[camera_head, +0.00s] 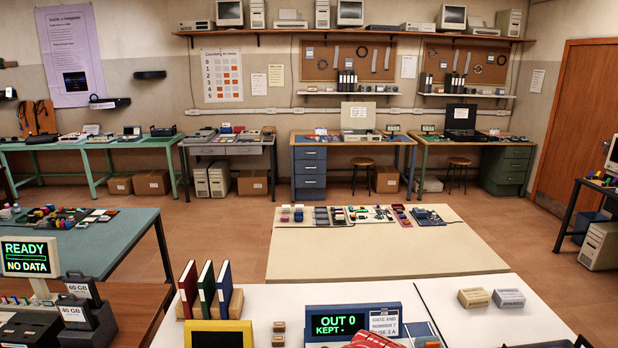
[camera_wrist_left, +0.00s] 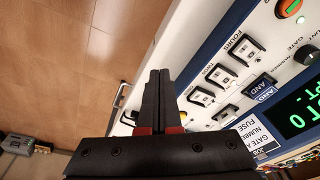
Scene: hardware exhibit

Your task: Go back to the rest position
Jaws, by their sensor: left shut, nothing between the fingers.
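My left gripper (camera_wrist_left: 160,100) is shut and empty in the left wrist view, its two black fingers side by side. The fingers show over the near edge of a white panel with switches (camera_wrist_left: 243,48) and a blue unit with a dark green-lettered display (camera_wrist_left: 300,115). Whether they touch it I cannot tell. In the head view, my left gripper cannot be made out. A display reading "OUT 0 KEPT" (camera_head: 338,324) stands at the bottom middle. Dark shapes (camera_head: 582,341) at the lower right edge may be part of my right arm; its fingers cannot be made out.
A white table (camera_head: 460,325) fills the near foreground, with three binders (camera_head: 206,288) and two small boxes (camera_head: 508,298) on it. A pale table (camera_head: 380,255) stands beyond. A "READY NO DATA" screen (camera_head: 28,258) is at left. Open floor (camera_head: 232,240) lies between the tables.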

